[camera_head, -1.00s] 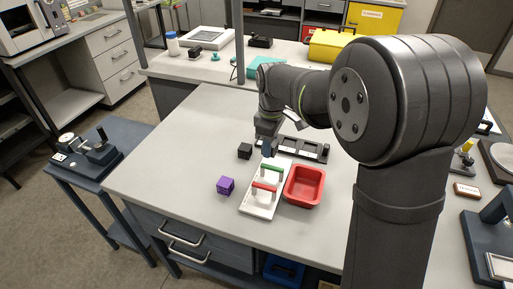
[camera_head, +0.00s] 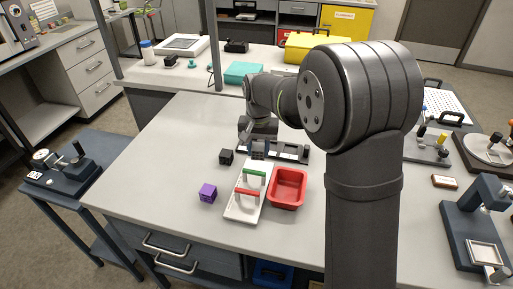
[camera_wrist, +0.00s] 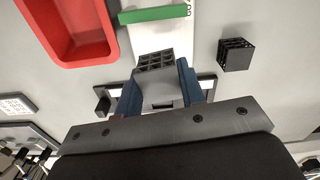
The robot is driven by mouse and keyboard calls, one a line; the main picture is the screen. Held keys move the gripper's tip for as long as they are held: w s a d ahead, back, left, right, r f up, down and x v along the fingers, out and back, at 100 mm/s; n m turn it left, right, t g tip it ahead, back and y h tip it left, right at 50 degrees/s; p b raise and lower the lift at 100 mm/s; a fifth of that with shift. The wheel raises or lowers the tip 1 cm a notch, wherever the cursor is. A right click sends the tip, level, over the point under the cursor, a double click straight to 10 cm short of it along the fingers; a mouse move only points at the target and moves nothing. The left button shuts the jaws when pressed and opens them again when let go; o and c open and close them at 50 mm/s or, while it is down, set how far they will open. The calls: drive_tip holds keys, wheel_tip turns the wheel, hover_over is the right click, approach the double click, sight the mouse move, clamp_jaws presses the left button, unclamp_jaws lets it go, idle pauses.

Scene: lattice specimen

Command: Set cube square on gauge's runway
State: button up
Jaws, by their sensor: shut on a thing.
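A dark grey lattice cube (camera_wrist: 155,61) with square openings is between my gripper's blue fingers in the wrist view. My gripper (camera_wrist: 158,80) is shut on it. In the head view my gripper (camera_head: 258,149) is over the front side of the long dark gauge (camera_head: 291,155), behind the white tray. The gauge has pale strips along its top. In the wrist view, parts of the gauge (camera_wrist: 103,105) show on both sides of the fingers; its middle is hidden behind my gripper. The held cube is hard to make out in the head view, and I cannot tell its height above the gauge.
A black lattice cube (camera_head: 226,157) stands left of the gauge. A purple cube (camera_head: 207,193) lies nearer the front. A white tray (camera_head: 236,212) with green and red bars and a red bin (camera_head: 288,204) stand before the gauge. The bench's left side is clear.

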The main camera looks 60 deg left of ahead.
sight(259, 169)
drive_tip(key=shift+w+f+m, duration=0.15)
drive_tip(key=shift+f+m, duration=0.1)
drive_tip(key=shift+m, duration=0.55)
drive_tip(key=shift+f, duration=2.5)
drive_tip(key=shift+f, duration=0.4)
drive_tip(key=o, duration=1.5)
drive_tip(key=shift+r, duration=2.5)
